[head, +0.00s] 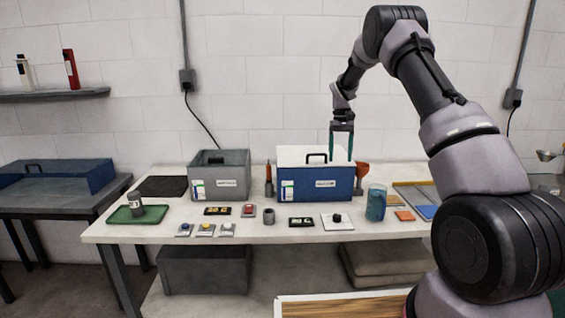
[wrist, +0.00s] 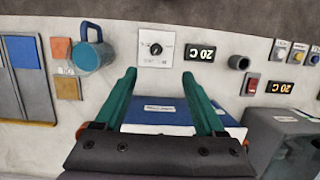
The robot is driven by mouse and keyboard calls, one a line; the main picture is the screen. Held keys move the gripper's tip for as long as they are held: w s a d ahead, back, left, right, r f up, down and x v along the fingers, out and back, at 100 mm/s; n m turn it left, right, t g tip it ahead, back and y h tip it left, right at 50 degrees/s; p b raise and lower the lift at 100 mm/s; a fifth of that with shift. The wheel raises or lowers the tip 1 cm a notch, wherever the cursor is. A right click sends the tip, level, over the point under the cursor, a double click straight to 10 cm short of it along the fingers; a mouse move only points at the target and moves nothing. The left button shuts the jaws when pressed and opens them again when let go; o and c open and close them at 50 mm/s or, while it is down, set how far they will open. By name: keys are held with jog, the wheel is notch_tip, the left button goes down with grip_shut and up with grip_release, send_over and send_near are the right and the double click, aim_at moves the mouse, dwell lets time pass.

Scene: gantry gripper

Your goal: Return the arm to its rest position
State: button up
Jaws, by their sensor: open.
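My gripper (head: 341,146) is above the right part of the blue box with the white lid (head: 315,182) on the table. In the wrist view my gripper (wrist: 160,90) shows two green fingers spread apart with nothing held between them. The blue box (wrist: 160,112) lies beneath and between the fingers in that view. My arm arches from the lower right of the head view up and over to the table's back. Whether the fingertips touch the lid cannot be told.
A blue mug (head: 376,203), a dial plate (head: 337,221) and displays stand along the table's front. A grey box (head: 219,176) stands left of the blue box. A green tray (head: 137,215) with a grey cylinder is at the left end. Open air lies above the table.

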jog(key=s+r+m+t+y, duration=0.1)
jog(key=s+r+t, duration=0.1)
jog(key=s+r, duration=0.75)
jog(key=s+r+m+t, duration=0.1)
jog(key=s+r+t, duration=0.2)
jog(key=s+r, duration=0.7)
jog(key=s+r+m+t, duration=0.1)
jog(key=s+r+t, duration=0.1)
jog(key=s, duration=0.8)
jog(key=s+r+m+t, duration=0.1)
jog(key=s+r+t, duration=0.2)
jog(key=s, duration=0.7)
jog(key=shift+s+r+y, duration=0.2)
jog(key=shift+r+y, duration=0.1)
